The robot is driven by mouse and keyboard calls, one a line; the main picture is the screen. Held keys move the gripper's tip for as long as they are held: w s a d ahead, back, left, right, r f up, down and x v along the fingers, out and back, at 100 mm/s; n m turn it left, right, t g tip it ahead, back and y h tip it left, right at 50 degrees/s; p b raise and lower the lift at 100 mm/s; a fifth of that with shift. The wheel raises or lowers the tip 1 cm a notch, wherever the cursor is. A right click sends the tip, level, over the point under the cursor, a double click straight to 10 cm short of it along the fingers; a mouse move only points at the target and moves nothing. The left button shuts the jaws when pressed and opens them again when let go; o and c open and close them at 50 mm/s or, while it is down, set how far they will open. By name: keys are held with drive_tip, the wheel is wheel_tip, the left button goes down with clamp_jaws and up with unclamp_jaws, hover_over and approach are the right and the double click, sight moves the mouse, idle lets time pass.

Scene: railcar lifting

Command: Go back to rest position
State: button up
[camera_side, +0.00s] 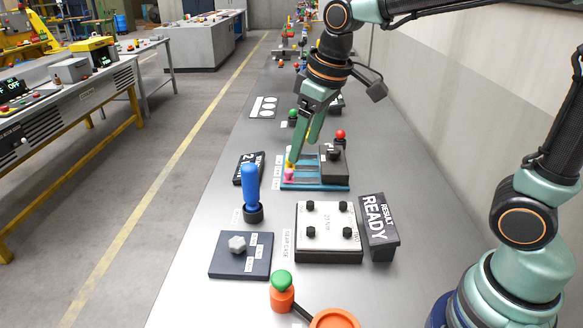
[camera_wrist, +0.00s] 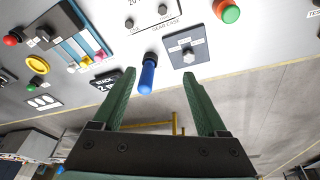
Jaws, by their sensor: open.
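My gripper (camera_side: 302,150) is open and empty above the far part of the bench. In the side view its green fingers point down in front of the blue slider panel (camera_side: 318,187), which has a pink knob (camera_side: 289,175) and a yellow one. Whether the fingers touch it I cannot tell from this view. In the wrist view the two fingers (camera_wrist: 158,76) stand wide apart with nothing clamped. A blue upright handle (camera_wrist: 147,76) shows between them, farther off; in the side view this handle (camera_side: 251,186) stands nearer the camera, clear of my gripper.
A white gear case plate (camera_side: 328,220), a READY sign (camera_side: 379,222) and a dark plate with a hex bolt (camera_side: 225,262) stand nearer the camera. A green-topped orange button (camera_side: 282,296) is at the front. A wall (camera_side: 440,110) runs along the right.

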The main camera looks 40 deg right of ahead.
drive_tip(key=s+d+m+t, duration=0.2)
drive_tip(key=s+d+m, duration=0.1)
drive_tip(key=s+d, duration=0.3)
drive_tip(key=s, duration=0.2)
drive_tip(key=shift+s+f+m+h, duration=0.3)
drive_tip(key=shift+s, duration=0.1)
